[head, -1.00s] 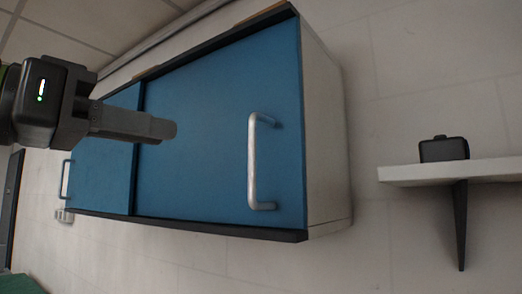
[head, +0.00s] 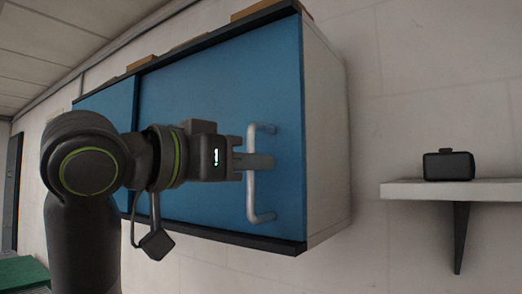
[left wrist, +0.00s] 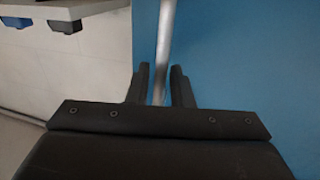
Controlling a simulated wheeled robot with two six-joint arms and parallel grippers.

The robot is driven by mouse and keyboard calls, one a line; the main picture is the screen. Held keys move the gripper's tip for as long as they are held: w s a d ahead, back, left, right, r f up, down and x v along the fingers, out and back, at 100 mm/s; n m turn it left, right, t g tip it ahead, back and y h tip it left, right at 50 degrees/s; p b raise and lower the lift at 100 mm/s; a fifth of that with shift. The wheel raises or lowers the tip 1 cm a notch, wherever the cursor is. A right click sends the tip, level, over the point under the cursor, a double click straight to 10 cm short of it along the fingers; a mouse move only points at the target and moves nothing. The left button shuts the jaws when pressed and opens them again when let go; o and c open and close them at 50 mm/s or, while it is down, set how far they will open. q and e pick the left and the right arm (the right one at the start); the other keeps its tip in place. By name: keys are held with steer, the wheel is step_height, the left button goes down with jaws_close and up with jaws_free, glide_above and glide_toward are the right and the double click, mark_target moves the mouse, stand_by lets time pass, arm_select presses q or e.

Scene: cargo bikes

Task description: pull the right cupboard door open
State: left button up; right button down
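The wall cupboard has a blue right door (head: 200,95) with a silver bar handle (head: 251,200). The door looks closed. My left gripper (head: 264,162) is at the middle of this handle. In the left wrist view, the handle bar (left wrist: 165,40) runs between the two fingers of my left gripper (left wrist: 161,82). A narrow gap shows on each side of the bar, so the fingers look open around it. My right gripper is not in view.
The blue left door (head: 105,100) is partly hidden behind my left arm. A white shelf (head: 470,191) with a dark box-shaped object (head: 449,166) is on the wall at the right. Flat brown items (head: 140,62) lie on top of the cupboard.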

arm_select(q)
steer(key=shift+p+x, duration=0.3)
steer(key=shift+x, duration=0.95)
jaws_close()
